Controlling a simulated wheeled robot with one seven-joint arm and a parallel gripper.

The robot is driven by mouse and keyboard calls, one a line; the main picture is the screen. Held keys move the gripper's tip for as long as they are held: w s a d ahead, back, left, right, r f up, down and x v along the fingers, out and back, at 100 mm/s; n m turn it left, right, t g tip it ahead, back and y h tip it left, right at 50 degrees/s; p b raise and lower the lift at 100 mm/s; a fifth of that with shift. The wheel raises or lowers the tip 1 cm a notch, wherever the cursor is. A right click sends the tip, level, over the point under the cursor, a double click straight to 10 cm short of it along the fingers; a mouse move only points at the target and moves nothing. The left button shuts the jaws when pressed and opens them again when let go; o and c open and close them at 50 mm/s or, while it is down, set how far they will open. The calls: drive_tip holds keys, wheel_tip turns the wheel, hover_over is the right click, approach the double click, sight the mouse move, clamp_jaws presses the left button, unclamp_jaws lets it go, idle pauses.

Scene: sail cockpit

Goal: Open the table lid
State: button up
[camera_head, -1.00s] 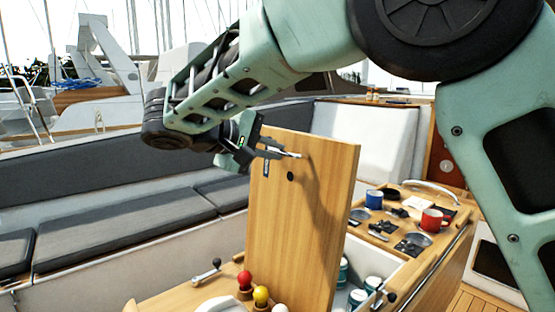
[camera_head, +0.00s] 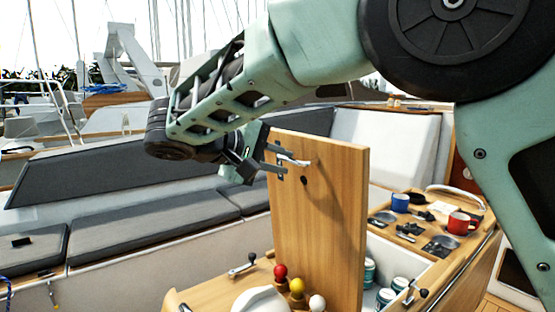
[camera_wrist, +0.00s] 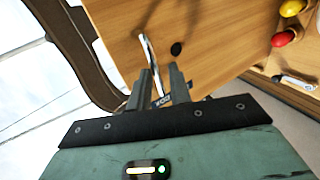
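The wooden table lid (camera_head: 335,215) stands up on edge, roughly vertical, beside the open compartment (camera_head: 378,250) of the table. A metal handle (camera_head: 298,161) sticks out near its top, with a dark round hole below it. My gripper (camera_head: 283,160) is at the handle, its two fingers apart. In the wrist view the lid (camera_wrist: 215,50) fills the upper middle, and the handle (camera_wrist: 149,55) runs down towards the gap between my fingertips (camera_wrist: 158,78). Whether a finger touches the handle, I cannot tell.
Red, yellow and white knobs (camera_head: 297,287) stand on the near table part, beside a small lever (camera_head: 242,267). Several cans (camera_head: 385,297) sit in the compartment. A blue mug (camera_head: 400,202) and a red mug (camera_head: 458,222) stand on the far part. Grey cushioned benches (camera_head: 150,225) lie left.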

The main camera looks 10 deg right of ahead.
drive_tip(key=shift+o, duration=1.2)
drive_tip(key=shift+d+f, duration=0.2)
drive_tip(key=shift+f, duration=0.95)
drive_tip(key=shift+c, duration=0.2)
drive_tip(key=shift+a+r, duration=0.1)
drive_tip(key=r+v, duration=0.1)
drive_tip(key=v, duration=1.6)
drive_tip(key=shift+w+a+r, duration=0.1)
drive_tip(key=shift+r, duration=0.05)
